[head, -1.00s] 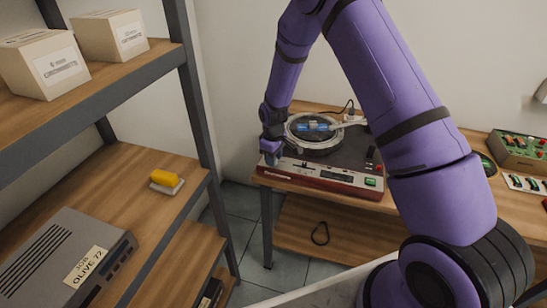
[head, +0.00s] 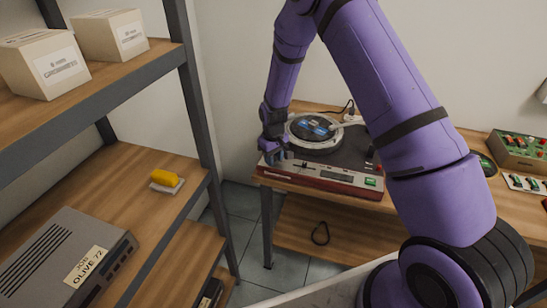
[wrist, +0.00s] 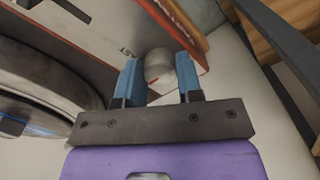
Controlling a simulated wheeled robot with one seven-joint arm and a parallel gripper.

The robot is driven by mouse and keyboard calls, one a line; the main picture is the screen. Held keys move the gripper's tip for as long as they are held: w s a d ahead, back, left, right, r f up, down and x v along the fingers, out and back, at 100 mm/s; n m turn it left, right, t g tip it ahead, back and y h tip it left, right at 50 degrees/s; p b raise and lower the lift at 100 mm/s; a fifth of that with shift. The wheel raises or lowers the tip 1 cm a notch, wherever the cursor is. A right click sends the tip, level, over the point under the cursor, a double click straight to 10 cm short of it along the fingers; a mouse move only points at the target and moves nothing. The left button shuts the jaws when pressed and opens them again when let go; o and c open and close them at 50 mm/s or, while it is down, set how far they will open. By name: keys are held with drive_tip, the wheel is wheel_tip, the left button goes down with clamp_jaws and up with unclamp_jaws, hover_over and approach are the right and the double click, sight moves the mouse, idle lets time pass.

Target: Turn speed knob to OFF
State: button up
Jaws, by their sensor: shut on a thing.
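The speed knob (wrist: 158,72) is a round grey knob with a short red mark, at the front left corner of the turntable (head: 325,176) in the head view. My gripper (wrist: 158,60) has its two blue fingers on either side of the knob in the wrist view, shut on it. In the head view my gripper (head: 279,157) covers the knob, so it is hidden there. The platter (head: 316,133) carries a dark record with a blue label.
The turntable stands on a wooden bench. A green control box (head: 518,150) and a small white panel (head: 523,183) are to its right. A dark shelf with boxes, a yellow thing (head: 165,178) and a grey unit (head: 65,258) is at left. A black loop (head: 320,233) lies below.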

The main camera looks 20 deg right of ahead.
drive_tip(key=o, duration=0.9)
drive_tip(key=shift+r, duration=0.1)
wheel_tip(320, 180, up, 11)
drive_tip(key=shift+f, duration=0.15)
